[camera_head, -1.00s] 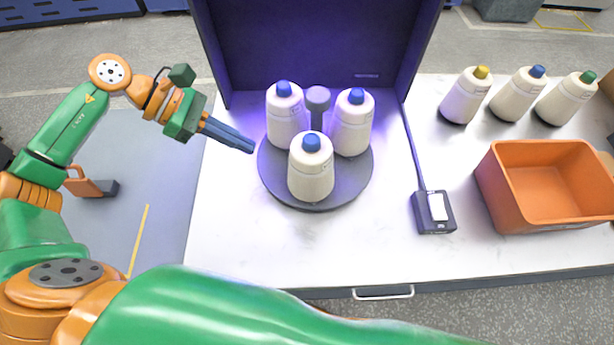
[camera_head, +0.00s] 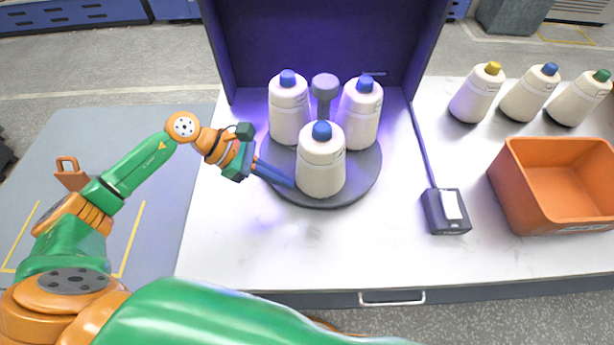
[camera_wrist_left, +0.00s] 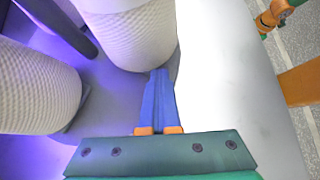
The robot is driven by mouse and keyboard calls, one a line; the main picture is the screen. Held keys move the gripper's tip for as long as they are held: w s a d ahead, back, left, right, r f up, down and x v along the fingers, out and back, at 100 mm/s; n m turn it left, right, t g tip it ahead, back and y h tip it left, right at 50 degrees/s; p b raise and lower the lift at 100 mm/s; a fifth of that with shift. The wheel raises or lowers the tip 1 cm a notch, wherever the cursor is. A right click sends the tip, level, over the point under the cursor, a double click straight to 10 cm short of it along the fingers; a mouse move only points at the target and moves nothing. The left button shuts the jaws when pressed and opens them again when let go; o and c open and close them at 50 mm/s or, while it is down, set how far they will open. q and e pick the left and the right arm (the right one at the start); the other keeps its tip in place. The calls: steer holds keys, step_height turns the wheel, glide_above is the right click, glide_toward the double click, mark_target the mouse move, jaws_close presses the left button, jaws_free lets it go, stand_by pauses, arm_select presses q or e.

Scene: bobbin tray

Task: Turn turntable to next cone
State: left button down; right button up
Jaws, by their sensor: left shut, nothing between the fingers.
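A round dark turntable (camera_head: 278,190) sits on the white table inside a dark hood. It carries three white cones with blue tips: one at back left (camera_head: 289,112), one at back right (camera_head: 358,117) and one in front (camera_head: 321,163). A grey post (camera_head: 325,90) stands between the back two. My left gripper (camera_head: 290,183) is shut and empty, its fingertips low over the disc at the left side of the front cone. In the left wrist view the fingertips (camera_wrist_left: 160,78) lie close beside a cone (camera_wrist_left: 130,35); I cannot tell whether they touch it. My right gripper is out of view.
The dark hood (camera_head: 315,45) encloses the back and sides of the turntable. A small box with a white panel (camera_head: 447,212) sits to the right. An orange bin (camera_head: 560,185) and three more cones stand further right. The table front is clear.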

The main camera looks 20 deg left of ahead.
mark_target(298, 179)
arm_select(q)
steer(key=d, duration=0.1)
steer(key=d+p, duration=0.1)
steer(key=w+d+p, duration=0.1)
steer(key=d, duration=0.1)
steer(key=shift+d+f, duration=0.1)
steer(key=shift+f, duration=0.3)
steer(key=shift+w+d+f, duration=0.15)
steer(key=shift+d+f, duration=0.1)
steer(key=shift+d, duration=0.5)
